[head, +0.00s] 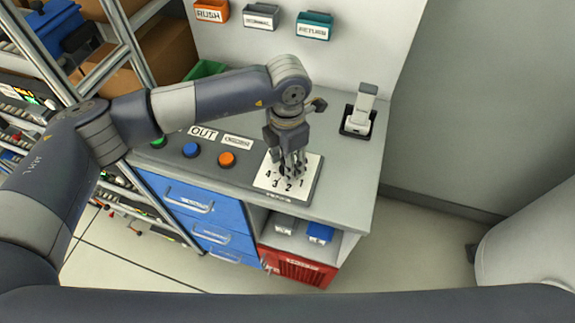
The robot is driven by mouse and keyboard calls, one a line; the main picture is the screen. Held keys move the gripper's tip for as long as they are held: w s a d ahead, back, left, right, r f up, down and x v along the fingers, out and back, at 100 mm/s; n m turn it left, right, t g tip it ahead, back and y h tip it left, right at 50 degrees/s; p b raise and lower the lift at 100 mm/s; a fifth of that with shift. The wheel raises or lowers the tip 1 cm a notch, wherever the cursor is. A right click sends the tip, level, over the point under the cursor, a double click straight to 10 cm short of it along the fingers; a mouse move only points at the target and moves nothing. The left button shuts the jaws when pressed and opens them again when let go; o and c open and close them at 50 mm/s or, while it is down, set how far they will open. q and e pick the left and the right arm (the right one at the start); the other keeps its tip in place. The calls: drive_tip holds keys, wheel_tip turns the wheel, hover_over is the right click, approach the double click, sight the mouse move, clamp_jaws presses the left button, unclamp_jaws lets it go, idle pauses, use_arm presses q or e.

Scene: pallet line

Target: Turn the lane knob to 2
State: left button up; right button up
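The lane knob's white dial plate (266,180) lies on the dark control panel (173,159) on the grey counter. The digits 4, 3, 2 and 1 show along its front side. My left gripper (293,167) points down over the plate, with its fingers at the knob's place. The fingers and the arm hide most of the knob, so I cannot tell which digit it points to. I cannot tell whether the fingers are closed on it. My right gripper is not in view.
Green, blue (191,149) and orange (227,159) buttons sit left of the dial. A handheld device stands in a black holder (356,121) at the right. RUSH (211,10) and RETURN (314,26) bins hang behind. Blue drawers (205,198) and a red crate (295,268) are below.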

use_arm(q)
drive_tip(key=m+b, duration=0.3)
drive_tip(key=b, duration=0.2)
drive_tip(key=shift+f+m+b, duration=0.3)
drive_tip(key=shift+m, duration=0.1)
drive_tip(key=shift+r+m+b, duration=0.3)
drive_tip(key=shift+m+b, duration=0.7)
drive_tip(key=shift+b, duration=0.15)
drive_tip(key=o, duration=1)
drive_tip(key=shift+a, duration=0.1)
drive_tip(key=shift+o, duration=0.2)
drive_tip(key=shift+r, duration=0.1)
wheel_tip(320, 180, up, 12)
